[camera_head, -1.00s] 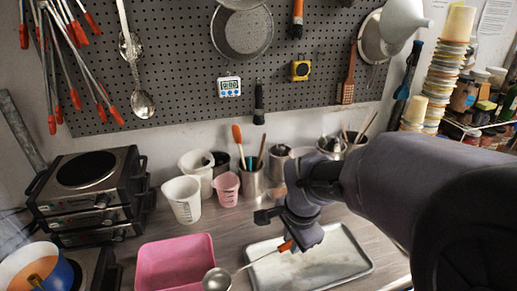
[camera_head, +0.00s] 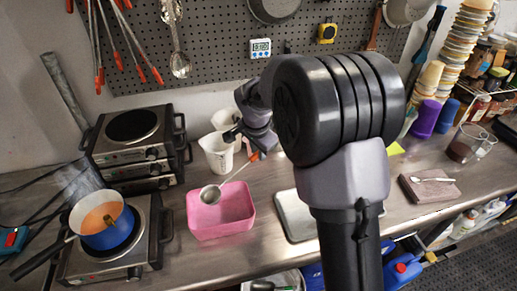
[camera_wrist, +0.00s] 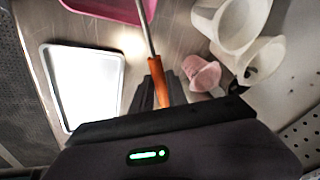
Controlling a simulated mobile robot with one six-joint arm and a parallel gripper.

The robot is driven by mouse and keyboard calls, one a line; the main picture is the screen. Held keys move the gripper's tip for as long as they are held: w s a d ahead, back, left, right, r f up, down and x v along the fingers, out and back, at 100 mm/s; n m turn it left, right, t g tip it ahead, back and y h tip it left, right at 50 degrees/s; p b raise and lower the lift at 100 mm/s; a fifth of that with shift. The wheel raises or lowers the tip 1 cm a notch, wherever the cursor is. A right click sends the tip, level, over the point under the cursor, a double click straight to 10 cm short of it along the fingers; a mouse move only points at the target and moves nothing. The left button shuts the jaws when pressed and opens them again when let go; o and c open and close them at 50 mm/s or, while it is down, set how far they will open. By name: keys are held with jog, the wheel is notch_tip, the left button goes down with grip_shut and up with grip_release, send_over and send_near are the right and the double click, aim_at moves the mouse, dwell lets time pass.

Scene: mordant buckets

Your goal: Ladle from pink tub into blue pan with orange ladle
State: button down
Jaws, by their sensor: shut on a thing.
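The orange ladle has a steel bowl (camera_head: 210,194) and an orange grip (camera_wrist: 160,90). My gripper (camera_head: 252,150) is shut on the orange grip, which shows between the fingers in the wrist view. The bowl appears over the rear left part of the pink tub (camera_head: 228,228); its exact height and contents are unclear. The tub's edge also shows in the wrist view (camera_wrist: 105,10). The blue pan (camera_head: 112,238) stands on a hot plate at the left, with orange contents (camera_head: 100,217) and a black handle pointing front-left.
Stacked hot plates (camera_head: 133,128) stand behind the pan. White measuring jugs (camera_head: 217,155) stand behind the tub, and a pink cup (camera_wrist: 202,73) shows in the wrist view. A metal tray (camera_head: 296,215) lies right of the tub, partly hidden by my arm.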

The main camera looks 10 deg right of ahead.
notch_tip(320, 180, down, 7)
jog(key=b, duration=0.5)
jog(key=shift+b, duration=0.3)
jog(key=shift+r, duration=0.15)
jog(key=shift+r+p, duration=2.05)
jog(key=shift+r, duration=0.9)
notch_tip(320, 180, up, 2)
jog(key=y+p, duration=0.1)
jog(key=p, duration=0.3)
jog(key=shift+g+p, duration=0.3)
jog(key=shift+f, duration=0.1)
